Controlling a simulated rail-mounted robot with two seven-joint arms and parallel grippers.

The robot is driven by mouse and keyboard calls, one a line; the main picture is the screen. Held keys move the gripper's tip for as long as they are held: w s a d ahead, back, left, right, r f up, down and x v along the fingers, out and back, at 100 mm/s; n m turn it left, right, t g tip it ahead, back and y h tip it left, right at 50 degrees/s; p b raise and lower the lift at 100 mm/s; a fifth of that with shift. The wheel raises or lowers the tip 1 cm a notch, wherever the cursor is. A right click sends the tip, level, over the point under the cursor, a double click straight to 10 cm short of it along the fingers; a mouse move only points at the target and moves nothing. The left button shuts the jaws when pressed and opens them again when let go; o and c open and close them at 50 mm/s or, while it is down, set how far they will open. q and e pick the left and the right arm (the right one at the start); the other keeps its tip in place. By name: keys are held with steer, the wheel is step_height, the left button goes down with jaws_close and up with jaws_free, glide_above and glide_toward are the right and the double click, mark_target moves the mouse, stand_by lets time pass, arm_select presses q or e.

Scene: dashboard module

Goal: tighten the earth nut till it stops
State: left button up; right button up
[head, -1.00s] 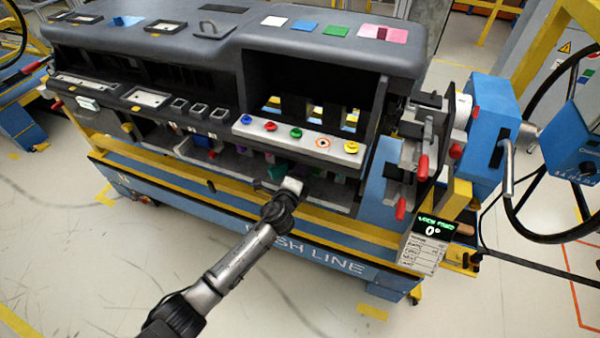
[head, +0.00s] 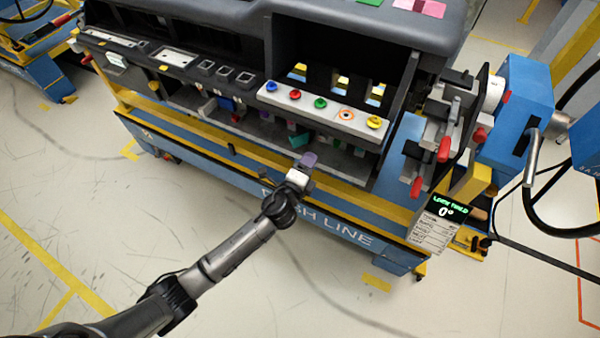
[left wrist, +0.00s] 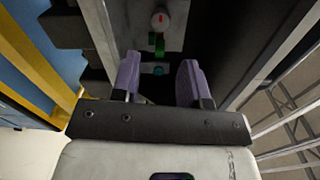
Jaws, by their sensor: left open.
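My left gripper (head: 306,161) is open and empty, its purple fingers pointing at the lower opening of the dashboard module (head: 230,170). In the left wrist view the two fingers (left wrist: 158,82) stand apart. Beyond them is a pale panel with a round white fitting bearing a red mark (left wrist: 160,20), a green piece below it (left wrist: 157,42) and a small teal round part (left wrist: 158,71). The teal part shows between the fingers, apart from them. I cannot tell for sure which of these is the earth nut. My right gripper is out of view.
A white strip with several coloured round parts (head: 320,108) is above my left gripper. A yellow rail (head: 250,160) runs along the module's front. A display reading 0° (head: 445,211) hangs at the right, below red-handled clamps (head: 444,149). Open floor lies in front.

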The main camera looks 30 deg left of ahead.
arm_select(q)
steer(key=shift+s, duration=2.6)
steer(key=s+a+n+g+y, duration=0.45)
steer(key=s+n+g, duration=0.2)
steer(key=n, duration=0.85)
steer(key=s+d+f+n+g+h+p, duration=0.1)
steer(key=s+f+g+h, duration=0.15)
steer(key=s, duration=0.65)
steer(key=s+d+f+n+g+h+p, duration=0.1)
steer(key=s+g, duration=0.2)
steer(key=s, duration=0.6)
steer(key=s+d+f+n+g+h+p, duration=0.1)
steer(key=s+g, duration=0.1)
steer(key=s, duration=0.8)
step_height(320, 180, up, 37)
steer(key=w+p, duration=0.1)
steer(key=p, duration=3.5)
steer(key=shift+p, duration=0.35)
